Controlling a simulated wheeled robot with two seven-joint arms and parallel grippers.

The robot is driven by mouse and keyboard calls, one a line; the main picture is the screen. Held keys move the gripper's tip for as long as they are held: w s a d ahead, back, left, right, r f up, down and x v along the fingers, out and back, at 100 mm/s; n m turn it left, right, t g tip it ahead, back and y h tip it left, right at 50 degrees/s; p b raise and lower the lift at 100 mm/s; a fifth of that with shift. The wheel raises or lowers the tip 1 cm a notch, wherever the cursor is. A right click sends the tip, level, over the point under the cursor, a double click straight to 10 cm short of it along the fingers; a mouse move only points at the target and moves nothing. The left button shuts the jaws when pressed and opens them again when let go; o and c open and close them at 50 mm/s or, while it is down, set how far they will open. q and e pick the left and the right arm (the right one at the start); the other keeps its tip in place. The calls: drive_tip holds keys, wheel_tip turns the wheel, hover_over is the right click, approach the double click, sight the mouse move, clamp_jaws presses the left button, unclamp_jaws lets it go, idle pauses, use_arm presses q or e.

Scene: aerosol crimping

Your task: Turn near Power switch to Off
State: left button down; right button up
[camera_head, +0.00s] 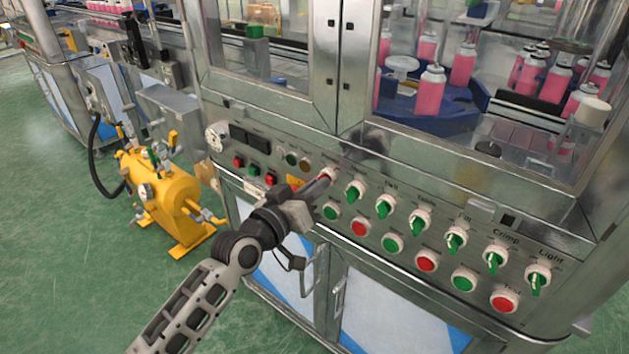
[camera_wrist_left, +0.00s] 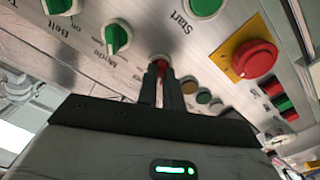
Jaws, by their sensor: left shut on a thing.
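The near power switch (camera_head: 328,172) is a small knob with a pale round collar and a red handle, at the left end of the upper row of knobs on the steel panel. In the left wrist view, the switch (camera_wrist_left: 159,58) shows its collar and part of its red handle between my fingers. My left gripper (camera_head: 321,182) reaches up to the panel from below; in the wrist view its fingers (camera_wrist_left: 160,75) are shut on the red handle. The fingers hide much of the handle, so its exact angle is hard to read. My right gripper is in neither view.
Green selector knobs (camera_head: 384,207) continue to the right, above a row of green and red buttons (camera_head: 426,262). A red mushroom button on a yellow plate (camera_wrist_left: 253,60) sits near the gripper. A yellow pump (camera_head: 165,200) stands on the floor at left.

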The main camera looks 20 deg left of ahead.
use_arm(q)
drive_tip(key=shift+n, duration=0.5)
drive_tip(key=c, duration=1.5)
unclamp_jaws()
drive_tip(key=shift+c, duration=0.2)
drive_tip(key=shift+s, duration=0.1)
drive_tip(key=v, duration=1.5)
drive_tip(key=shift+s+a, duration=0.2)
drive_tip(key=shift+s, duration=0.15)
